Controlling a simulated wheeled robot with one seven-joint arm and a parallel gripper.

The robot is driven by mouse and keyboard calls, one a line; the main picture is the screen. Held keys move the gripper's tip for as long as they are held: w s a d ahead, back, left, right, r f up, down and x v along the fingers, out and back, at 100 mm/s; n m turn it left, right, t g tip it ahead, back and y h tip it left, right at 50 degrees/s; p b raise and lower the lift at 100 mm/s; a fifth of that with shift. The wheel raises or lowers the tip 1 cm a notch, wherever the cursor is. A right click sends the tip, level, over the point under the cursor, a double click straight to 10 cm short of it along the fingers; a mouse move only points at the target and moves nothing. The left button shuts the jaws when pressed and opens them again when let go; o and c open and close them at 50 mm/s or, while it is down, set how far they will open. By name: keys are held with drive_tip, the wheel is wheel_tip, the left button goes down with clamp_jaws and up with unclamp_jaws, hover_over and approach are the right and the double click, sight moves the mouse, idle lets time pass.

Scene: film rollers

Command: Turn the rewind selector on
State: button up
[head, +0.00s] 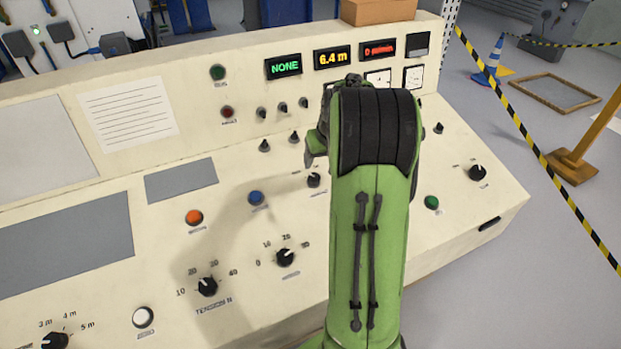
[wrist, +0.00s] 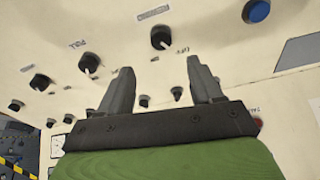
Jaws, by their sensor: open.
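The labels are too small to tell which control is the rewind selector. A black rotary knob (head: 313,180) with a pale pointer mark stands on the sloping panel, just left of my arm; it appears to be the nearest knob (wrist: 161,38) in the wrist view. Two more black knobs, a middle one (wrist: 90,62) and a farther one (wrist: 40,82), stand in a row with it and are hidden by my arm in the head view. My gripper (wrist: 159,72) is open and empty above the panel, its fingers apart from the knobs.
A blue button (head: 257,198) and an orange button (head: 194,217) lie left of the knob. A tension knob (head: 207,287) and another dial (head: 285,258) are nearer. Small toggles (head: 264,145) stand behind. Displays (head: 283,66) on the upright panel read NONE and 6.4 m.

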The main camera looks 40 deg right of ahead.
sight(314, 177)
drive_tip(key=b+x, duration=0.1)
drive_tip(key=x, duration=0.9)
drive_tip(key=shift+a+f, duration=0.1)
drive_tip(key=shift+f, duration=0.05)
drive_tip(key=c, duration=1.1)
drive_tip(key=shift+o, duration=0.2)
drive_tip(key=m, duration=0.6)
drive_tip(key=shift+w+a+m+g+h, duration=0.1)
drive_tip(key=shift+w+m+g+h, duration=0.05)
drive_tip(key=shift+m+g+h, duration=0.2)
drive_tip(key=m+g, duration=0.1)
drive_tip(key=m, duration=0.4)
drive_tip(key=shift+m, duration=0.35)
